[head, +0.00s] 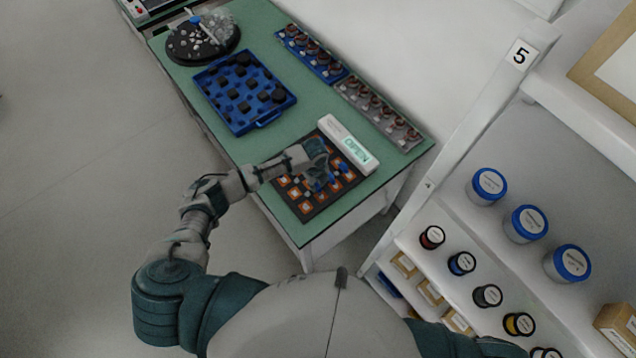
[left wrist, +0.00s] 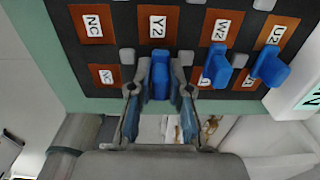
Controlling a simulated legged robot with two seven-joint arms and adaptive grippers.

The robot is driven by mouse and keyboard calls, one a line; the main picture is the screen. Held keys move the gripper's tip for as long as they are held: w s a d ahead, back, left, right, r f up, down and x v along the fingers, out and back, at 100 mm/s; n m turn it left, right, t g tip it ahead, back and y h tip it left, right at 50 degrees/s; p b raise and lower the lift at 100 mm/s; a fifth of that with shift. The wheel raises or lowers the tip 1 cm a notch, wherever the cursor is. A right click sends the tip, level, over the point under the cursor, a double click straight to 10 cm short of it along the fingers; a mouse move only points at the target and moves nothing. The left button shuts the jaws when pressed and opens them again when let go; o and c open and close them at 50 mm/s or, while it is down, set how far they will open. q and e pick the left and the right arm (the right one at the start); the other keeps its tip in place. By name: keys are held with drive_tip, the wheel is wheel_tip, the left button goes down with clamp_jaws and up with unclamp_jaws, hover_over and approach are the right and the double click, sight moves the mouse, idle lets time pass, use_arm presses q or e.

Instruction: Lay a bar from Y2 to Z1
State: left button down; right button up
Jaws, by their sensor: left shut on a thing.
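The black terminal board (head: 308,214) lies at the near end of the green table, with orange labelled plates. In the left wrist view the Y2 plate (left wrist: 157,22) is in the top row, between NC and W2. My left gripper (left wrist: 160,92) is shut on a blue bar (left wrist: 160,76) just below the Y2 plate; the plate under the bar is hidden. Whether the bar is seated or held just above the board I cannot tell. Two other blue bars lie below W2 (left wrist: 217,67) and U2 (left wrist: 270,67). In the head view my left gripper (head: 318,160) is over the board. My right gripper is not in view.
A white box reading OPEN (head: 348,146) stands along the board's far side. Behind are a blue tray (head: 262,117) with black pieces, a round black stand (head: 185,52), and a blue rack and a grey rack. A shelf with blue-lidded jars (head: 526,222) is at right.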

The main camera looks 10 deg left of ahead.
use_arm(q)
drive_tip(key=shift+a, duration=0.15)
drive_tip(key=shift+d, duration=0.45)
drive_tip(key=shift+d+f, duration=0.3)
drive_tip(key=shift+d, duration=0.1)
drive_tip(key=shift+f, duration=0.25)
drive_tip(key=shift+a+f+b, duration=0.1)
drive_tip(key=shift+a+b, duration=0.05)
drive_tip(key=shift+b, duration=0.15)
drive_tip(key=shift+a, duration=0.25)
drive_tip(key=c, duration=1)
unclamp_jaws()
drive_tip(key=shift+a+f, duration=0.1)
drive_tip(key=shift+a, duration=0.3)
drive_tip(key=shift+d, duration=0.55)
drive_tip(key=shift+r, duration=0.4)
drive_tip(key=r, duration=1)
drive_tip(key=shift+a+r, duration=0.2)
drive_tip(key=shift+a, duration=0.2)
drive_tip(key=shift+d+r, duration=0.1)
drive_tip(key=shift+r, duration=0.2)
drive_tip(key=shift+d+r, duration=0.15)
drive_tip(key=shift+d, duration=0.15)
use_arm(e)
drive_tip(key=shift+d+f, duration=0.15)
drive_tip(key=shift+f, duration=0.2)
